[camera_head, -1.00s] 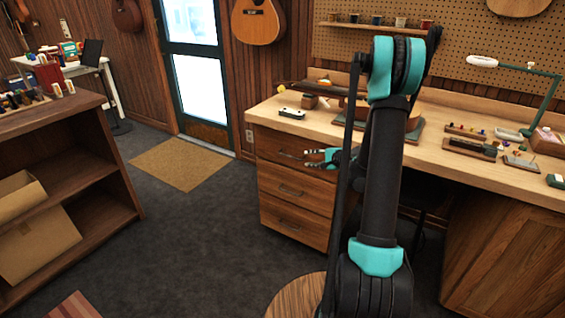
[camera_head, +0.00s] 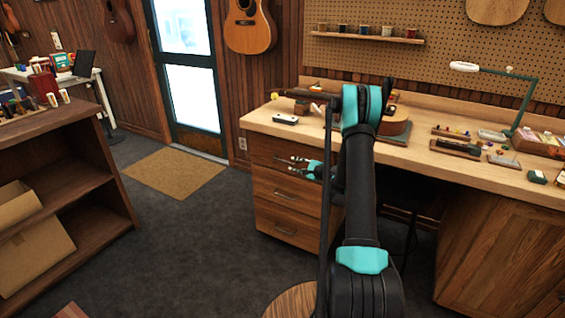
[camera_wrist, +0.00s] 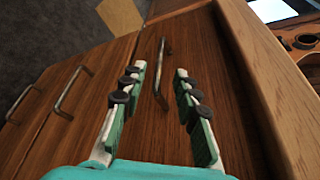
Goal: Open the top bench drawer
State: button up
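The top bench drawer (camera_head: 266,149) is the uppermost of a stack at the bench's left end. Its wooden front looks shut. In the wrist view, its dark metal bar handle (camera_wrist: 162,67) lies between my gripper's fingers. My gripper (camera_wrist: 161,72) is open and empty, with a gap on each side of the handle. I cannot tell whether the fingertips reach past the bar. In the head view, my gripper (camera_head: 292,165) is at the drawer front and hides most of the handle.
Lower drawers with handles (camera_wrist: 72,89) sit below the top one. The benchtop (camera_head: 262,117) overhangs close above, its edge right of the fingers in the wrist view. A dark wooden shelf unit (camera_head: 75,179) stands left.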

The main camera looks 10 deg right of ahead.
aim_at(285, 161)
jog(key=x, duration=0.9)
jog(key=shift+w, duration=0.15)
grip_shut()
